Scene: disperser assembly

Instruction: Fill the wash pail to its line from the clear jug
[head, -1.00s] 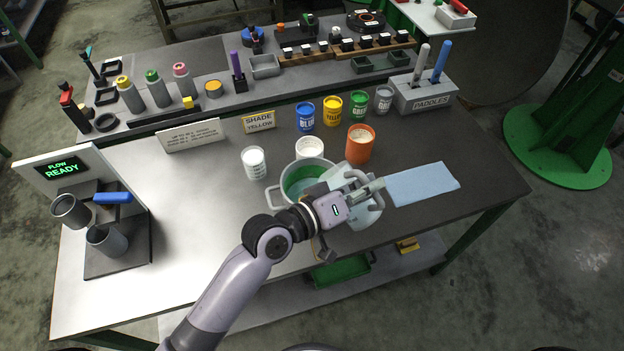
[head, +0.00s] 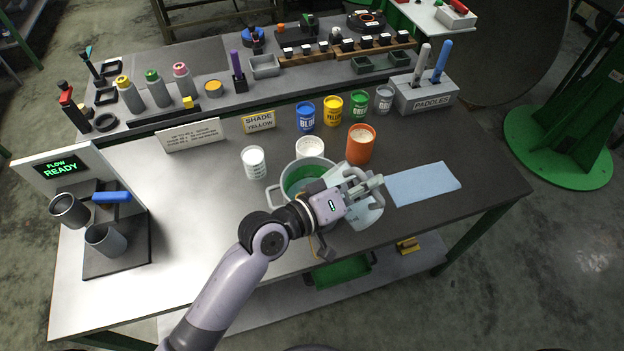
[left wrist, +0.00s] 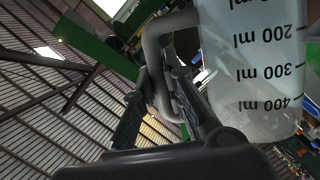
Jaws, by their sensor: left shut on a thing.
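The wash pail (head: 291,181), pale grey outside and green inside, stands on the bench near its middle. My left gripper (head: 372,187) is shut on the handle of the clear jug (head: 366,214), at the pail's right side. The jug looks tilted, and arm and gripper cover much of it and the pail's front right. In the left wrist view the jug (left wrist: 250,85) shows black ml marks, and its grey handle (left wrist: 152,45) lies between the fingers. The pail's fill line and exact level cannot be made out. My right gripper is out of view.
An orange pot (head: 361,146), a white cup (head: 310,149) and a white marked beaker (head: 254,163) stand close behind the pail. A blue cloth (head: 423,184) lies to the right. A flow stand (head: 118,250) is at left. The front left bench is clear.

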